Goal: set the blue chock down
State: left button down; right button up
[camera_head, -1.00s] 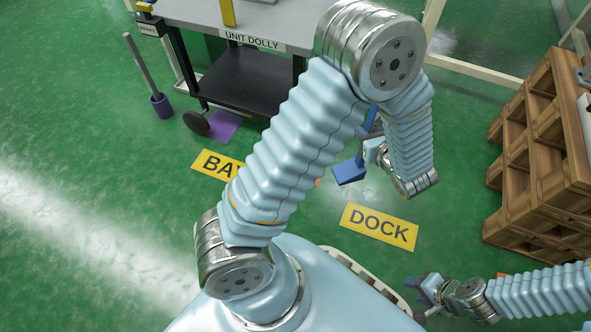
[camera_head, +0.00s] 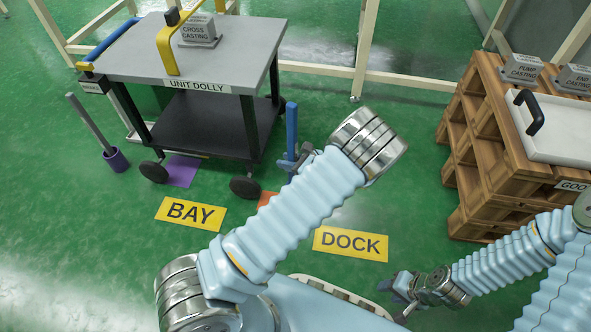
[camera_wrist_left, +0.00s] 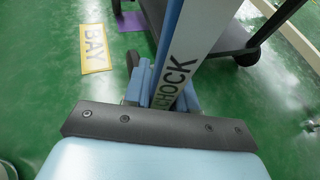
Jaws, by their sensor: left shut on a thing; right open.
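The blue chock shows in the head view as an upright blue handle (camera_head: 291,128), beside the dolly's front right corner. In the left wrist view its long handle (camera_wrist_left: 182,58) bears the word CHOCK. My left gripper (camera_head: 297,160) is shut on this handle. My arm hides the chock's lower part in the head view, so I cannot tell whether it touches the floor. My right gripper (camera_head: 401,288) is open and empty, low at the right.
The unit dolly (camera_head: 222,76) stands on wheels behind the chock. A purple chock (camera_head: 116,159) with a grey handle stands at its left. Floor signs read BAY (camera_head: 191,213) and DOCK (camera_head: 350,243). An orange patch (camera_head: 266,199) is partly hidden. A wooden pallet stack (camera_head: 481,143) stands right.

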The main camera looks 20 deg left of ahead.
pick_arm(q)
jog(key=w+a+f+b, duration=0.2)
jog(key=a+f, duration=0.4)
jog(key=f, duration=0.3)
jog(key=shift+w+a+f+b, duration=0.3)
jog(key=shift+w+f, duration=0.1)
jog(key=shift+w, duration=0.25)
jog(key=shift+f, duration=0.1)
jog(key=shift+f, duration=0.1)
jog(key=c, duration=0.9)
grip_release()
